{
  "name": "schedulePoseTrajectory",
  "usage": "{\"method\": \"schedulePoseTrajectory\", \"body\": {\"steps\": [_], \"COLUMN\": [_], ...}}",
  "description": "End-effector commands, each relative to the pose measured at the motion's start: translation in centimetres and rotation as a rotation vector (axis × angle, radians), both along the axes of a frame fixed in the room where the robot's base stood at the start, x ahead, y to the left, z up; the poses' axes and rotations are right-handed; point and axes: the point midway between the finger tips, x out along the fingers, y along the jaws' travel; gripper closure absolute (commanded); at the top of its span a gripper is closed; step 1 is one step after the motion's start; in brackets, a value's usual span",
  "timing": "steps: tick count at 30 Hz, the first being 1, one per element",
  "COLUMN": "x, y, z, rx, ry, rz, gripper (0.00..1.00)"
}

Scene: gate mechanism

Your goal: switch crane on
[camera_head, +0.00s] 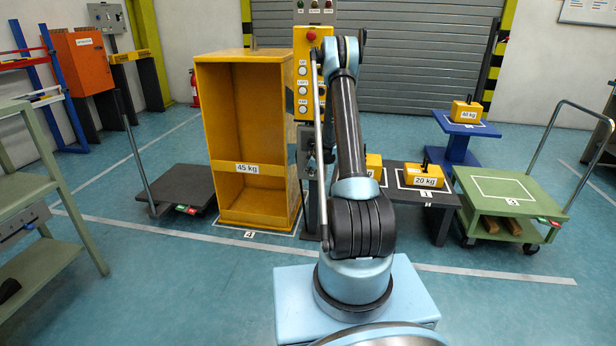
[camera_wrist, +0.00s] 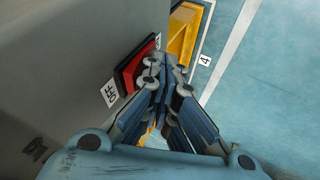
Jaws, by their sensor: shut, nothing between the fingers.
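In the wrist view a red switch (camera_wrist: 136,68) on a dark base sits on the side of a grey box (camera_wrist: 75,50). A label reading OFF (camera_wrist: 110,92) is beside it. My gripper (camera_wrist: 165,64) is shut and empty, its fingertips just right of the red switch; I cannot tell whether they touch it. In the head view a yellow control box (camera_head: 303,70) with a red round button and several labelled buttons stands behind my arm. My gripper and the red switch are not clearly visible there, being largely behind my arm.
A tall yellow 45 kg bin (camera_head: 247,140) stands left of my arm. A dark table (camera_head: 435,198) with yellow weights is to the right, with a green cart (camera_head: 510,190) and a blue stand (camera_head: 455,148) beyond.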

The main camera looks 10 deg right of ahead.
Motion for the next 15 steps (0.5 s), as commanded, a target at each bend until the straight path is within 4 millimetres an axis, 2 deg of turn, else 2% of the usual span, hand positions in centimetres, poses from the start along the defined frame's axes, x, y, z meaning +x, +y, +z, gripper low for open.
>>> {"method": "schedulePoseTrajectory", "body": {"steps": [15], "x": [-0.1], "y": [1.3], "z": [0.9], "rx": [0.0], "ry": [-0.002], "rz": [0.011], "gripper": [1.0]}}
